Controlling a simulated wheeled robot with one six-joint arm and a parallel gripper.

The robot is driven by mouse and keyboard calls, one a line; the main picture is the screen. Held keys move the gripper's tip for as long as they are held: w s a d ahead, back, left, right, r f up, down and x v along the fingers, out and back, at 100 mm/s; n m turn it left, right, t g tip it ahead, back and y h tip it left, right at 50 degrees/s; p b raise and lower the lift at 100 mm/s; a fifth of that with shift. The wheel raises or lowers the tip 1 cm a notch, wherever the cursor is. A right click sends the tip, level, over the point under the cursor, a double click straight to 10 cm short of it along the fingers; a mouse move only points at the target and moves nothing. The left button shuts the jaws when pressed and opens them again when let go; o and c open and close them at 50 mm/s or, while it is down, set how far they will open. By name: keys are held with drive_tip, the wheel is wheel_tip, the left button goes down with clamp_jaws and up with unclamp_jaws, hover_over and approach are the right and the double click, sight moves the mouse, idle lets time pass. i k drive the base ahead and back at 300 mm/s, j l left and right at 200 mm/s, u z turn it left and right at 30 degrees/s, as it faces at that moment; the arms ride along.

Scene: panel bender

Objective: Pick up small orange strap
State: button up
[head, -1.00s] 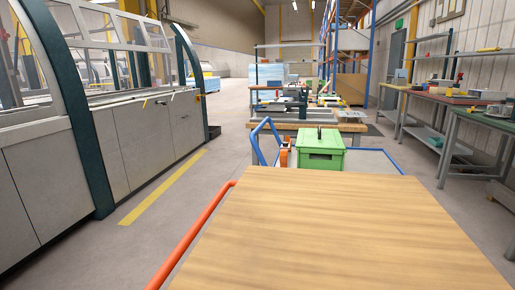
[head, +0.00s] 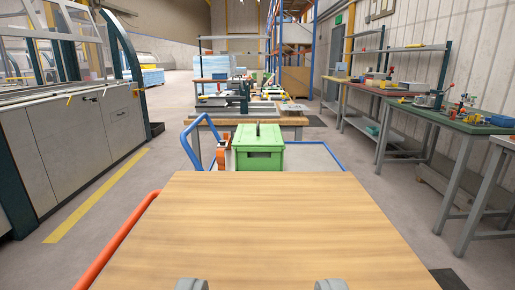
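A small orange item (head: 228,159) stands just left of the green box, past the far edge of the wooden top. It is too small and partly hidden to tell whether it is the orange strap. No other clear strap shows. Two rounded grey parts, which look like the fingers of my gripper (head: 262,285), just enter at the bottom edge. They are wide apart, with only bare wood showing between them. Most of the gripper is out of view. It is well short of the orange item.
The bare wooden top (head: 262,225) has a red rail (head: 120,240) on its left. Behind it are a green box (head: 259,152) and a blue-framed cart with a blue handle (head: 188,145). Workbenches (head: 440,115) line the right, a grey machine (head: 75,140) the left. Floor is open on both sides.

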sight(220, 157)
drive_tip(key=k+j, duration=0.2)
drive_tip(key=j, duration=0.25)
drive_tip(key=j+z, duration=0.35)
drive_tip(key=j, duration=0.85)
drive_tip(key=j+z, duration=0.35)
drive_tip(key=j, duration=0.8)
drive_tip(key=i+j+z, duration=0.15)
drive_tip(key=j, duration=0.2)
drive_tip(key=i+j+z, duration=0.1)
drive_tip(key=j, duration=0.3)
drive_tip(key=i+j+z, duration=0.15)
drive_tip(key=j, duration=0.25)
drive_tip(key=i+j+z, duration=0.1)
drive_tip(key=j, duration=0.35)
drive_tip(key=i+j+z, duration=0.15)
drive_tip(key=j, duration=0.3)
drive_tip(key=i+j+z, duration=0.1)
drive_tip(key=j, duration=0.35)
drive_tip(key=i+j+z, duration=0.35)
drive_tip(key=i+j, duration=0.9)
drive_tip(key=i, duration=0.05)
